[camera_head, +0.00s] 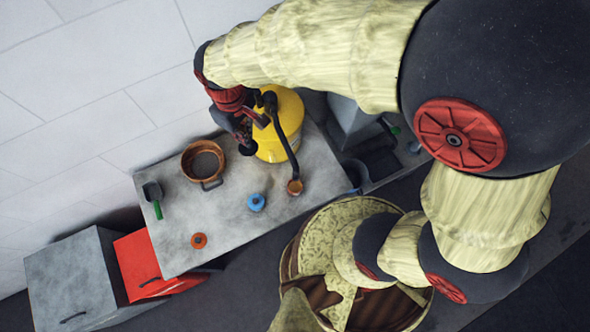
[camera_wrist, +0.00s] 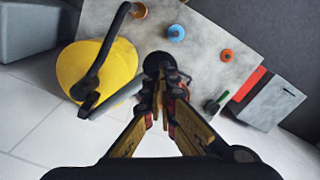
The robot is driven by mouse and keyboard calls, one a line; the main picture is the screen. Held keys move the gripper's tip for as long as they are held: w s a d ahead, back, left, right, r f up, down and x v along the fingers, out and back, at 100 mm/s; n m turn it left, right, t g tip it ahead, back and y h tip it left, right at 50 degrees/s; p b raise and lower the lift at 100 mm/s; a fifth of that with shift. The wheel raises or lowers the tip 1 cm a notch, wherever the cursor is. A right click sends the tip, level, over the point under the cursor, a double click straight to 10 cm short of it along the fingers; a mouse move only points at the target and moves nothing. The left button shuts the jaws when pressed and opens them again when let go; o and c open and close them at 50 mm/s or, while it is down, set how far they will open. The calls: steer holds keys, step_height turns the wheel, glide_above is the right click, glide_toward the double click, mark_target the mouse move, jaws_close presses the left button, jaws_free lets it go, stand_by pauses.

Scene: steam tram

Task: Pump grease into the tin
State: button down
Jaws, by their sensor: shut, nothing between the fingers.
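A yellow grease drum (camera_head: 283,128) stands on the grey worktop at its back edge. It also shows in the wrist view (camera_wrist: 98,70). A black spout (camera_head: 283,140) runs from its top to a small orange-brown tin (camera_head: 295,187), seen at the top edge of the wrist view (camera_wrist: 138,10). A grey bar (camera_wrist: 118,97) reaches from the pump top toward a round black knob (camera_wrist: 158,63). My gripper (camera_head: 241,134) is beside the drum's left side, shut and empty. In the wrist view its fingertips (camera_wrist: 160,85) are close to the knob; contact is unclear.
On the worktop (camera_head: 225,225) are a brown pan (camera_head: 203,160), a blue lidded item (camera_head: 256,202), an orange one (camera_head: 199,240) and a green-handled scoop (camera_head: 154,198). A red box (camera_head: 140,265) and grey cabinet (camera_head: 75,275) stand at lower left.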

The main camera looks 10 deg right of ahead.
steer(key=shift+f, duration=0.15)
stand_by(0.4)
steer(key=shift+f+b, duration=4.25)
steer(key=shift+f, duration=2)
steer(key=shift+r+p, duration=4.35)
steer(key=shift+r, duration=2.05)
step_height(320, 180, up, 6)
steer(key=p, duration=0.4)
